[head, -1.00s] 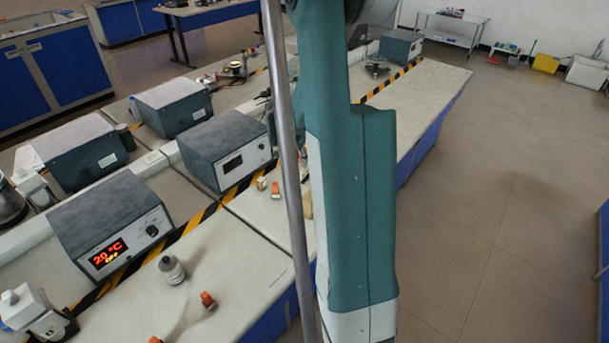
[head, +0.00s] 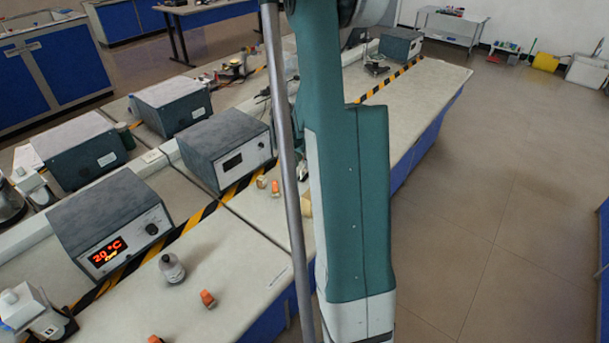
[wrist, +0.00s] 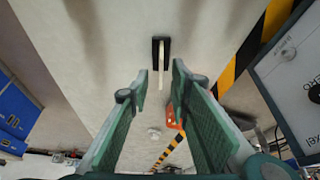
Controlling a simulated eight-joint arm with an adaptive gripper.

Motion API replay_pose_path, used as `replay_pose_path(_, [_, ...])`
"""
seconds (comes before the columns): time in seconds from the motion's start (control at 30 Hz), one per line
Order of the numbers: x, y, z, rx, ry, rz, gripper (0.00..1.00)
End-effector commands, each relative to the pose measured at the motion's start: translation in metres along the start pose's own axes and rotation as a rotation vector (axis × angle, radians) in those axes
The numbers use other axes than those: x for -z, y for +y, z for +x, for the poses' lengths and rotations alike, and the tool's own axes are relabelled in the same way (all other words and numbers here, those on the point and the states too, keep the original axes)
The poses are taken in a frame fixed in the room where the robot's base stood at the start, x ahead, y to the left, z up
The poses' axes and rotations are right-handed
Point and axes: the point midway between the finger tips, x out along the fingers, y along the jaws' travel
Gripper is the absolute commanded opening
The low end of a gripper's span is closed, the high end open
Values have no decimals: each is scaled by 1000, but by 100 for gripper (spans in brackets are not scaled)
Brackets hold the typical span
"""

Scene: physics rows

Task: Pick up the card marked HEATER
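My gripper (wrist: 160,82) shows in the wrist view with its two green finger pads apart and nothing between them. Just past the fingertips, near the top middle, a thin pale upright piece stands in a small black holder (wrist: 155,53) on the bench; it looks like a card seen edge-on. No writing can be read on it, so I cannot tell whether it is marked HEATER. It lies roughly in line with the gap between the fingers. In the head view my gripper is not visible, and no readable HEATER card shows there.
A grey unit (head: 112,222) reading 20 °C and another grey unit (head: 225,148) stand along the striped tape. A small bottle (head: 172,268) and orange-topped pieces (head: 208,298) stand on the bench (head: 250,262). In the wrist view, an orange object (wrist: 172,116) lies beyond the right finger.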

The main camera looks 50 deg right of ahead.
Motion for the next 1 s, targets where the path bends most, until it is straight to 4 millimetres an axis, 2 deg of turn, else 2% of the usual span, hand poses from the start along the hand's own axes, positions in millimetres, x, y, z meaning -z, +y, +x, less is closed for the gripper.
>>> replay_pose_path(0.47, [1, 0, 5, 0, 0, 0, 21])
replay_pose_path(1.0, [5, -2, 50, 0, 0, 0, 21])
